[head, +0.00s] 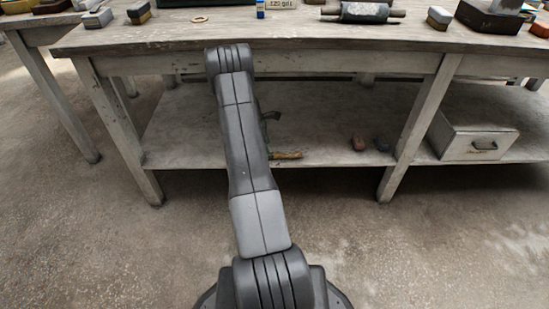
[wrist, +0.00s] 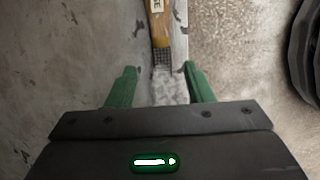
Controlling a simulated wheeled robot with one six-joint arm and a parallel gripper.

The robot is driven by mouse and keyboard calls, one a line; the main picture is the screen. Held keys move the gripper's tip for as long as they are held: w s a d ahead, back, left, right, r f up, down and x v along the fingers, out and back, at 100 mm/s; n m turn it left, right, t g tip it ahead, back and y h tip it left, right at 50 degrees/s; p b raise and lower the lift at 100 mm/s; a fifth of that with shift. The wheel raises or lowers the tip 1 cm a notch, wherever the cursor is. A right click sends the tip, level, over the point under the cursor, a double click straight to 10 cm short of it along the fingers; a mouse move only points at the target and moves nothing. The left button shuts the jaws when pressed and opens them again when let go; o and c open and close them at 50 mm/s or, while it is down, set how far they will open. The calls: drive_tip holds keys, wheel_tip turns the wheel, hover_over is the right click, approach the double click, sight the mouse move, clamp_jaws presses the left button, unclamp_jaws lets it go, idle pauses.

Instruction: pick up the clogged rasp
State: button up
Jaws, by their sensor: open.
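The clogged rasp lies on the lower shelf near its front edge, partly hidden by my arm in the head view (head: 288,155). In the wrist view the rasp (wrist: 160,26) shows an orange-brown wooden handle with a pale label at the top. Below it is a dark toothed part, then a stretch caked in whitish grey. My gripper (wrist: 159,70) is open, its two green fingers apart on either side of the whitish part. I cannot tell whether either finger touches it. In the head view my gripper is mostly hidden behind my arm.
The lower shelf (head: 190,135) sits under the worktable top (head: 300,38), between its legs. A grey drawer box (head: 465,140) stands farther right. Shelf space left of my arm is clear.

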drive_tip(key=b+x, duration=0.1)
drive_tip(key=x, duration=0.1)
drive_tip(key=b+x, duration=0.1)
drive_tip(key=x, duration=0.1)
drive_tip(key=shift+a+f, duration=0.15)
drive_tip(key=shift+f, duration=0.3)
drive_tip(key=shift+s+r, duration=0.1)
clamp_jaws()
drive_tip(key=shift+r, duration=0.15)
